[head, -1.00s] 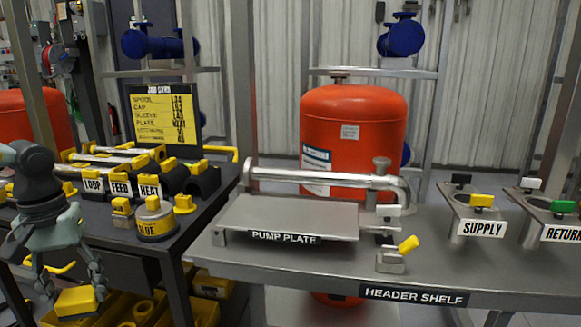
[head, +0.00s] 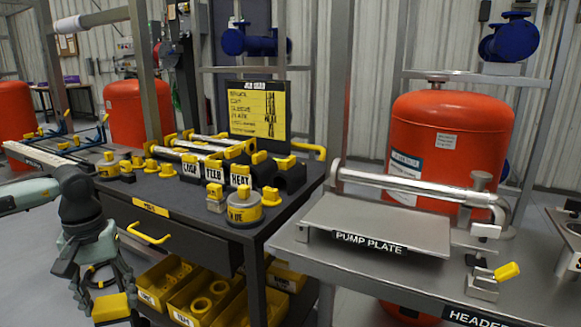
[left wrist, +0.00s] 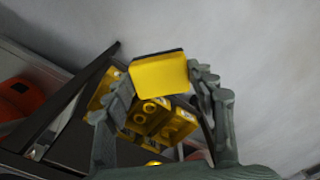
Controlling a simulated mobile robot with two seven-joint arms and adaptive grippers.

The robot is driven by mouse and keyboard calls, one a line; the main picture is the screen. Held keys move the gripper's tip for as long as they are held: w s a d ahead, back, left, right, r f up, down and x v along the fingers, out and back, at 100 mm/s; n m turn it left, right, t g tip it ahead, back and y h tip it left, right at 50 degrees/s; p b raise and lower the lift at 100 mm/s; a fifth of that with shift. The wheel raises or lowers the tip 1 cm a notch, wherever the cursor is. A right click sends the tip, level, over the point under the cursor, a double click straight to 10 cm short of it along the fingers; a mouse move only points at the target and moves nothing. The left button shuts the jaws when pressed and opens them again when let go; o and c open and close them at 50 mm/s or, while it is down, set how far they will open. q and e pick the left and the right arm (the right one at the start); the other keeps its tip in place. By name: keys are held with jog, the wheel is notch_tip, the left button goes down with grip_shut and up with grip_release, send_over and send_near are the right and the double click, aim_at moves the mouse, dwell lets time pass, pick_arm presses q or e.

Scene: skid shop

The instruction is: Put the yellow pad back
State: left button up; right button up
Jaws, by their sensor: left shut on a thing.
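The yellow pad (head: 111,307) is a small yellow block with a dark edge. My left gripper (head: 108,298) is shut on it at the lower left of the head view, in front of the dark workbench. In the left wrist view the pad (left wrist: 160,75) sits between the fingertips of my left gripper (left wrist: 160,82), with yellow bins behind and below it. The pad's sides are partly hidden by the fingers. My right gripper is not in view.
The dark bench (head: 272,228) carries labelled blocks and a yellow-handled drawer (head: 170,235). Yellow bins (head: 205,298) with parts stand on its lower shelf. The grey header shelf (head: 370,285) holds the pump plate (head: 385,222). Floor left of the bench looks clear.

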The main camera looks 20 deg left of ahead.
pick_arm(q)
jog(key=w+d+f+m, duration=0.1)
jog(key=w+d+f, duration=0.1)
jog(key=d, duration=0.5)
jog(key=w+d+f+m, duration=0.1)
jog(key=d+f+m, duration=0.15)
jog(key=d, duration=0.45)
jog(key=w+d+r+m, duration=0.2)
jog(key=d, duration=0.4)
jog(key=w+d+r+m, duration=0.1)
jog(key=w+d+m, duration=0.1)
jog(key=d, duration=0.5)
jog(key=shift+w+d+r, duration=0.2)
jog(key=shift+w+r, duration=0.05)
jog(key=shift+r, duration=0.15)
